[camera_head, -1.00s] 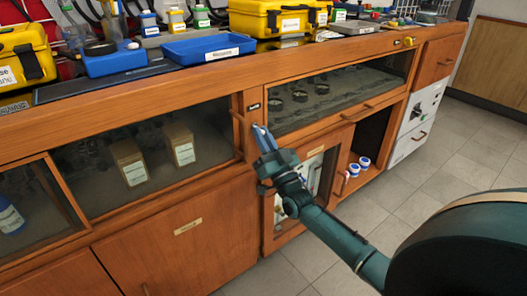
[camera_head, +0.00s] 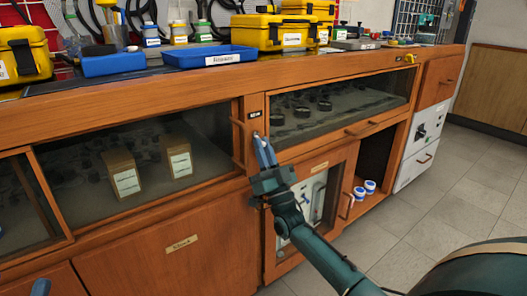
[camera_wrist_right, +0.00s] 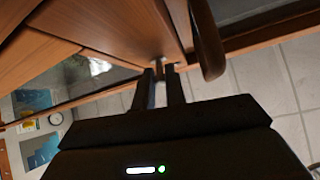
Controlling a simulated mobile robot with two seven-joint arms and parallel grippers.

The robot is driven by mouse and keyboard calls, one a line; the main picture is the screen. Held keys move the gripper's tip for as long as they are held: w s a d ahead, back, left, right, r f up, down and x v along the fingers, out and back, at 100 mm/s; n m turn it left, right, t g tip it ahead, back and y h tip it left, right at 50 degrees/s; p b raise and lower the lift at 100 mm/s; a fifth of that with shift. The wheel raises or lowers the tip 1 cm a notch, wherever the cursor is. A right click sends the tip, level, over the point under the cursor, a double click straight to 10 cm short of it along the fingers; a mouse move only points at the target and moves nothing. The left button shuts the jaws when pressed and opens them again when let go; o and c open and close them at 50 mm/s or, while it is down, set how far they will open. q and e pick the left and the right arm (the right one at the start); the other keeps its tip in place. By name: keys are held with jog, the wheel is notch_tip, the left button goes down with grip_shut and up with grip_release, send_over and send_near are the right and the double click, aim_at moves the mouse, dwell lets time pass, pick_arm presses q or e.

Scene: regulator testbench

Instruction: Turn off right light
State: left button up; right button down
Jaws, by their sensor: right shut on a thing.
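My right gripper (camera_head: 264,142) reaches to the upright wooden post (camera_head: 244,180) between the two glass-fronted bays of the bench. It is shut on a small pale fitting, which also shows between the fingertips in the right wrist view (camera_wrist_right: 160,66). The fingers hide most of this fitting. A small dark label plate (camera_head: 254,115) is on the post just above the fingertips. The right glass bay (camera_head: 345,103) holds several dark round parts. No lit lamp can be made out. A blue-grey piece (camera_head: 41,287) at the bottom left edge may be my left gripper; too little of it shows.
Yellow cases (camera_head: 272,33) and a blue tray (camera_head: 208,56) stand on the bench top. A wooden handle (camera_head: 364,132) sticks out below the right bay. A door with a pane (camera_head: 318,200) and an open shelf are underneath. The tiled floor (camera_head: 440,195) at right is clear.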

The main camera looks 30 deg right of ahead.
jog(key=c, duration=1.5)
grip_release()
jog(key=shift+o, duration=0.2)
